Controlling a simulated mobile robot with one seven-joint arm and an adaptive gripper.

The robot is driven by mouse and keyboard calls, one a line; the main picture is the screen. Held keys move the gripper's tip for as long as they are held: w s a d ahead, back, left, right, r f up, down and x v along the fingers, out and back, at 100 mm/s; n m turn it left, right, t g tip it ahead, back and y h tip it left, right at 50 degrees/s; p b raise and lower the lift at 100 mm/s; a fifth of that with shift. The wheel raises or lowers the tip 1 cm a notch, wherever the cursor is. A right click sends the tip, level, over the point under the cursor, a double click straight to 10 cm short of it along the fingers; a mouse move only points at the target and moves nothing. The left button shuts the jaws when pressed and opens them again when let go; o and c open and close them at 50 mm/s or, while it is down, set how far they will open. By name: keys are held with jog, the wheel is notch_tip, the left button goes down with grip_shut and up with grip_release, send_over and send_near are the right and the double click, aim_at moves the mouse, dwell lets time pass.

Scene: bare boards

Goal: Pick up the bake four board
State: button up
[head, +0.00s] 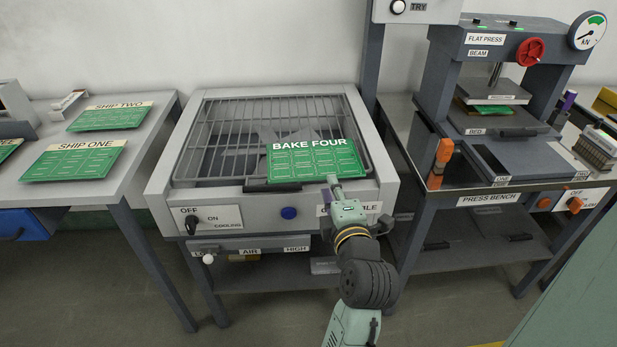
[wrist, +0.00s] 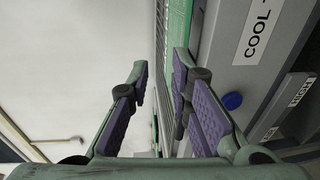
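The green board (wrist: 178,38) shows beyond the fingertips, partly hidden by the right finger. I cannot tell whether a finger touches it.
The cooling table's front has a blue button (head: 289,213) and a knob. The ship one board (head: 74,160) and ship two board (head: 111,116) lie on the left table. The press bench (head: 485,190) with the flat press (head: 495,100) stands close on the right.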

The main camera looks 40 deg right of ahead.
aim_at(319, 179)
jog(key=shift+g+y, duration=0.3)
jog(key=w+d+f, duration=0.1)
jog(key=w, duration=0.1)
jog(key=w+d+f, duration=0.1)
jog(key=w+f, duration=0.1)
jog(key=w, duration=0.1)
jog(key=w+f, duration=0.1)
jog(key=w, duration=0.2)
jog(key=shift+d+f, duration=0.2)
jog(key=shift+d, duration=0.2)
grip_shut()
dwell(0.9)
jog(key=shift+r+p, duration=0.7)
jog(key=shift+r, duration=0.7)
jog(key=shift+f, duration=0.15)
jog(key=shift+a, duration=0.1)
